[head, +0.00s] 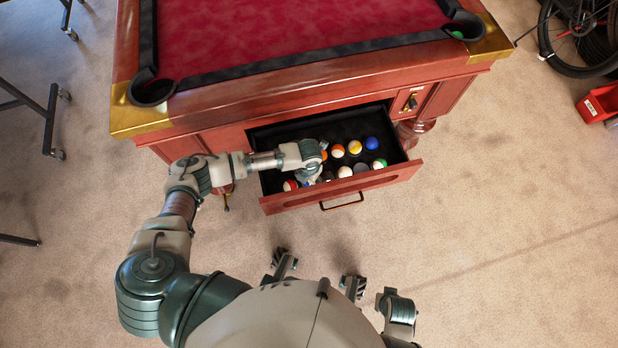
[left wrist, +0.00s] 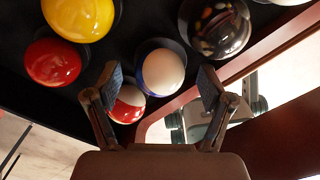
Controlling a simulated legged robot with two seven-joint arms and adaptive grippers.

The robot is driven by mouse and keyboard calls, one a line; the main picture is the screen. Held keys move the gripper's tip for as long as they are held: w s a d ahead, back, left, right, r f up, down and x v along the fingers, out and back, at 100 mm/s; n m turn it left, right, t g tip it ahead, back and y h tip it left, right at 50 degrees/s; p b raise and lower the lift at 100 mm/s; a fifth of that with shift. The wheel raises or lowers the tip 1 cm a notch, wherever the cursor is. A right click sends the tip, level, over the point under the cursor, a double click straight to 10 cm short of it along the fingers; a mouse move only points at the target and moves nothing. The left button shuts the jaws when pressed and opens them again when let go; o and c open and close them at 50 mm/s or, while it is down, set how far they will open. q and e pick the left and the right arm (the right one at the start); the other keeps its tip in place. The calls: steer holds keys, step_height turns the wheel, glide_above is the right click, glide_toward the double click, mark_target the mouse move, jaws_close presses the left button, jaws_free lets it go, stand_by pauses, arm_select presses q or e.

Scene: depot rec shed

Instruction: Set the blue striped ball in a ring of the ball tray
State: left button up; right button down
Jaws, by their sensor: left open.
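The blue striped ball (left wrist: 162,72), white with a blue band, sits in a dark ring of the black ball tray (left wrist: 185,108) in the left wrist view. My left gripper (left wrist: 159,84) is open, with one finger on each side of this ball in the picture; I cannot tell whether either touches it. In the head view my left gripper (head: 314,162) is over the left part of the open drawer and hides much of what lies under it.
A red-and-white ball (left wrist: 128,103) lies close by the left finger. A red ball (left wrist: 52,62), a yellow ball (left wrist: 78,15) and a dark glossy ball (left wrist: 218,28) are near. The wooden drawer front (head: 390,175) borders the tray, under the red pool table (head: 290,35).

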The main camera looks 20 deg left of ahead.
arm_select(q)
step_height(320, 180, up, 12)
stand_by(0.4)
steer(key=shift+f, duration=0.1)
